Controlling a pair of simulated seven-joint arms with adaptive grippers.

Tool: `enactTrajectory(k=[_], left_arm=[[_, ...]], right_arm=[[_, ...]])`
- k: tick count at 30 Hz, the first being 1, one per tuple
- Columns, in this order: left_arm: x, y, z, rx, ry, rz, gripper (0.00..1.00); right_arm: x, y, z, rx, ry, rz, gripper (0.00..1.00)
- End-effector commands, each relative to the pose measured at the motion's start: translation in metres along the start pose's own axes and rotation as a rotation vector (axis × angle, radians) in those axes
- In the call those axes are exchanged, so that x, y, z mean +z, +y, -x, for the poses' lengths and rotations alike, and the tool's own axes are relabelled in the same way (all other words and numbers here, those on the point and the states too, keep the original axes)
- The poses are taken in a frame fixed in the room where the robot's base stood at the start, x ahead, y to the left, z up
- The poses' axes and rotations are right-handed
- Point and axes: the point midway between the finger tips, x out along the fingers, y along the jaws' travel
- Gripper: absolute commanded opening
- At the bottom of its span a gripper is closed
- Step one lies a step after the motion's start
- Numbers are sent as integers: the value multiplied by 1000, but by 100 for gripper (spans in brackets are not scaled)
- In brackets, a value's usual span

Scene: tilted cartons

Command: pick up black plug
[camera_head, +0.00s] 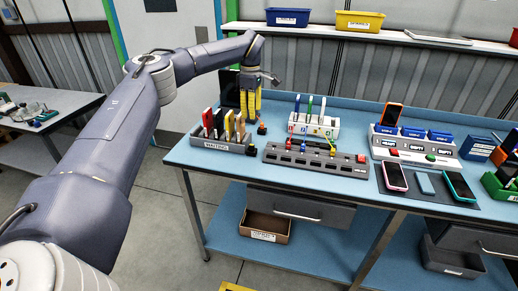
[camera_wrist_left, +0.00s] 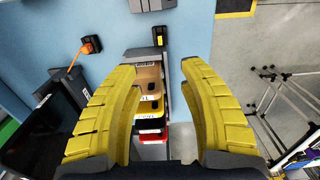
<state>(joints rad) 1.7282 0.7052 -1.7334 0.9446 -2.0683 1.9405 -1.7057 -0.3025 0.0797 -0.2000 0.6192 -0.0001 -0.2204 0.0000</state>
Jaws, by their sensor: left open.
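A small black plug with a yellow label (camera_wrist_left: 159,36) lies on the blue table just beyond the end of a grey tray in the left wrist view. In the head view a black plug (camera_head: 251,150) sits by the tray's right end. A second dark plug with an orange part (camera_wrist_left: 92,44) lies farther from the table edge; it also shows in the head view (camera_head: 261,129). My left gripper (camera_head: 251,117) is open with yellow fingers pointing down above the tray's right end. In the wrist view its fingers (camera_wrist_left: 160,68) are spread and empty. My right gripper is not in view.
The grey tray (camera_head: 222,148) holds upright colored items close under my left gripper. A dark panel (camera_head: 229,88) stands behind. A grey slotted strip (camera_head: 315,162) and a white rack (camera_head: 314,128) are to the right. The table's front edge is near the tray.

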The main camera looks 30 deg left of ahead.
Motion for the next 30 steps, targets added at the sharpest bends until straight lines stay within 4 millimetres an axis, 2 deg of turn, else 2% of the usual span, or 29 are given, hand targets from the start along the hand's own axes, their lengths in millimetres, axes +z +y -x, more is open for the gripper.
enactTrajectory(k=[9,15,30], left_arm=[[0,-1,-59,-5,1,1,42],[0,-1,-91,-3,1,1,42],[1,-1,-126,-3,2,1,42]], right_arm=[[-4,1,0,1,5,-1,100],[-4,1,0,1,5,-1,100],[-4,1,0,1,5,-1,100]])
